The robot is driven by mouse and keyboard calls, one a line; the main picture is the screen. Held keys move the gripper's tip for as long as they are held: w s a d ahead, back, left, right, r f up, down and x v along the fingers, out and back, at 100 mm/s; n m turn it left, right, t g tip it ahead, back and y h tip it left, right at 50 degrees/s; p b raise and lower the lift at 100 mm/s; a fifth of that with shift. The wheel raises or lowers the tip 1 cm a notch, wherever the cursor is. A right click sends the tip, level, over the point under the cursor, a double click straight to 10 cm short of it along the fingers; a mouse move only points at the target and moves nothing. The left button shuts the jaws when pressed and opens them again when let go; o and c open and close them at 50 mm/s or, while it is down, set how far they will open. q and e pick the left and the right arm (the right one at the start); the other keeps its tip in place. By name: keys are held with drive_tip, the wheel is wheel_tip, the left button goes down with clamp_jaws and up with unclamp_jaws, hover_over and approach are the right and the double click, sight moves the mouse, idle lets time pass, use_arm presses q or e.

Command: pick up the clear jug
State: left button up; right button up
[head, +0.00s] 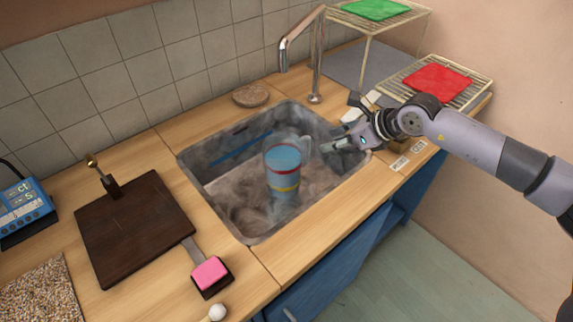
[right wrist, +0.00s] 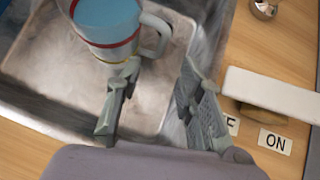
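The clear jug (head: 285,175) stands upright in the metal sink (head: 247,238), with blue showing inside and red and yellow bands around it. Its handle points right, toward my right gripper (head: 345,142). In the right wrist view the jug (right wrist: 108,25) is at the top left, and its handle is just beyond my open fingers (right wrist: 158,85). The left fingertip looks close to the lower end of the handle; I cannot tell whether they touch. Nothing is between the fingers. My left gripper is not in view.
A tall tap (head: 316,60) rises behind the sink. A wire rack with a red cloth (head: 437,82) stands near my right arm. A pale bar (right wrist: 270,88) and an ON label (right wrist: 275,141) lie right of the fingers. A dark board (head: 135,228) lies left of the sink.

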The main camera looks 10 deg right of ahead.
sight(310, 145)
drive_tip(key=x, duration=0.7)
drive_tip(key=p+x, duration=0.1)
drive_tip(key=x, duration=0.1)
drive_tip(key=shift+w+a, duration=0.2)
drive_tip(key=shift+w, duration=0.3)
drive_tip(key=shift+w+a+f, duration=0.15)
drive_tip(key=shift+w+f, duration=0.05)
drive_tip(key=shift+f, duration=0.1)
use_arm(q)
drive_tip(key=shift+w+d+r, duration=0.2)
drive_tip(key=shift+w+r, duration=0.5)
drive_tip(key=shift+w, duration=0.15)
use_arm(e)
drive_tip(key=shift+c, duration=0.6)
clamp_jaws()
